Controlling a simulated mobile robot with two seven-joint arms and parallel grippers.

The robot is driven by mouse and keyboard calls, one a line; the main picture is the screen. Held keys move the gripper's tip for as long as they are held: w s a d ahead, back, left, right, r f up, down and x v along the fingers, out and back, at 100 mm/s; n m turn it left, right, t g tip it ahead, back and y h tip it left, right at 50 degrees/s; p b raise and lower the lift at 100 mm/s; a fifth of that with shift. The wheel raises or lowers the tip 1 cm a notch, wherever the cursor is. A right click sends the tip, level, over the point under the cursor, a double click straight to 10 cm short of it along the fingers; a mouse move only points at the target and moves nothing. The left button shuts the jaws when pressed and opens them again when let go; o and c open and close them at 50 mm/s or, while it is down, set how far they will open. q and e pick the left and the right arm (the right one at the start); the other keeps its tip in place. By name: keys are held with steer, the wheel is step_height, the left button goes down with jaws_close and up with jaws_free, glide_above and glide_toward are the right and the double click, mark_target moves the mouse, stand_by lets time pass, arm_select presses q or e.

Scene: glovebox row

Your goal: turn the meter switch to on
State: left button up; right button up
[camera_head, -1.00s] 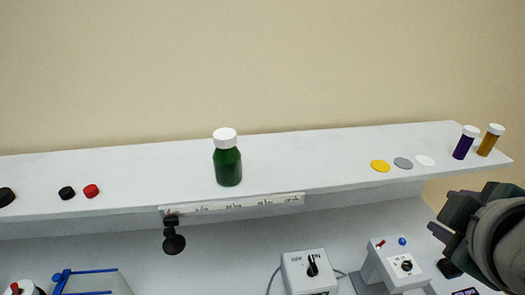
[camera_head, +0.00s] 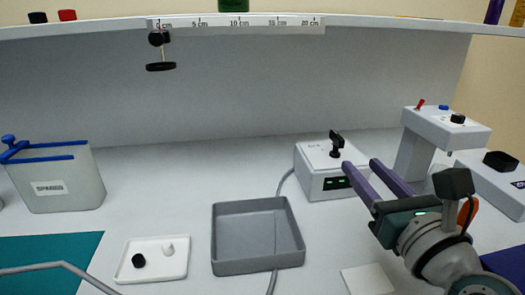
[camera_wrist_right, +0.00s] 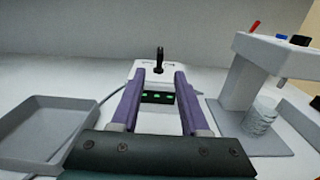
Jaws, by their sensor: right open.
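The meter (camera_head: 311,157) is a white box with a lit green display (camera_head: 336,183) on its front. Its black switch (camera_head: 336,144) stands up from the top; the on and off marks are too small to read. My right gripper (camera_head: 362,166) is open and empty, its two purple fingers pointing toward the meter from the front right. In the right wrist view the switch (camera_wrist_right: 159,60) shows just beyond and between the fingertips (camera_wrist_right: 159,77), apart from them. The display shows between the fingers. My left gripper is not in view.
A grey tray (camera_head: 222,262) lies left of the meter, with a cable (camera_head: 284,181) running behind it. A white stand device (camera_head: 425,125) with a red lever is to the right. A SPARES bin (camera_head: 62,205) is at left.

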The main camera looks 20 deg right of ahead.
mark_target(342, 144)
steer(key=b+x, duration=0.1)
steer(key=x, duration=0.9)
steer(key=shift+s, duration=0.1)
jaws_close()
stand_by(0.3)
